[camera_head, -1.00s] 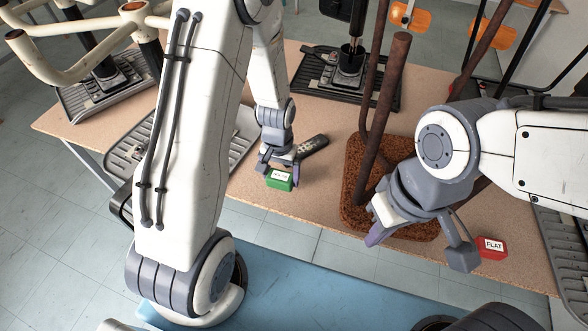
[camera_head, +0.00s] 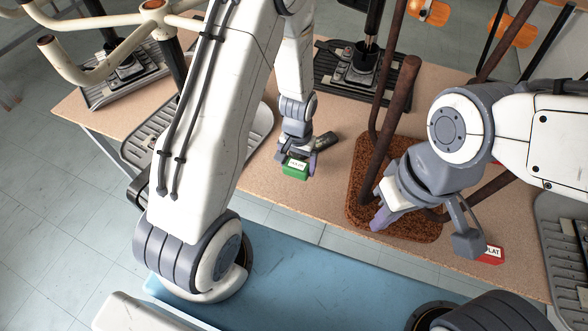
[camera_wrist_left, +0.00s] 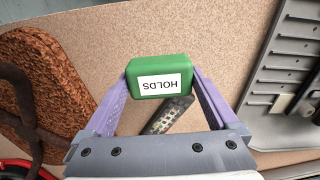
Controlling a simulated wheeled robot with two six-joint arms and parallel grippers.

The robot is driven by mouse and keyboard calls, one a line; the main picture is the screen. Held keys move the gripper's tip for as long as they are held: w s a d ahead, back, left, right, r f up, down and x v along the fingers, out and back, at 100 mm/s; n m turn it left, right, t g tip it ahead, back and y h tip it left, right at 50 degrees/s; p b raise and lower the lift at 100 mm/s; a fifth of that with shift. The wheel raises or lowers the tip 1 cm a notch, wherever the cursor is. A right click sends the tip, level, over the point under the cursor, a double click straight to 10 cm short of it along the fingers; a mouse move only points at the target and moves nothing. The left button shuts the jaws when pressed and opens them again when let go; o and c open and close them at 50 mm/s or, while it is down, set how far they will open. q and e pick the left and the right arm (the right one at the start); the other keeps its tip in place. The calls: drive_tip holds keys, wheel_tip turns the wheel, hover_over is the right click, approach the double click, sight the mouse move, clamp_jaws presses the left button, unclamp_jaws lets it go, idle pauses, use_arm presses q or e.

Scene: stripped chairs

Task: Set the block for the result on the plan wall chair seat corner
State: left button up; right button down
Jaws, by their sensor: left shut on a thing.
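A green block (camera_head: 295,169) with a white label is between the fingers of my left gripper (camera_head: 297,166). In the left wrist view the block (camera_wrist_left: 160,84) reads HOLDS, upside down, and my left gripper (camera_wrist_left: 160,90) is shut on it. I cannot tell whether the block touches the table. A red block (camera_head: 493,254), its label partly hidden by a right finger, is near the table's front edge. My right gripper (camera_head: 425,232) is open and empty above the front of a rusty brown seat (camera_head: 362,160), which also shows in the left wrist view (camera_wrist_left: 60,75).
A dark perforated piece (camera_head: 322,142) lies just behind the green block. Rusty bars (camera_head: 388,130) rise from the brown seat. Grey ribbed panels (camera_head: 262,122) lie to the left, with chair frames (camera_head: 115,45) behind. Bare table shows between the green block and brown seat.

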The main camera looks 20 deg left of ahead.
sight(294, 172)
use_arm(q)
drive_tip(key=shift+a+f, duration=0.45)
drive_tip(key=shift+a, duration=0.05)
drive_tip(key=shift+f+p, duration=0.4)
drive_tip(key=shift+f, duration=1.45)
drive_tip(key=shift+f, duration=0.15)
drive_tip(key=o, duration=1)
drive_tip(key=shift+o, duration=0.2)
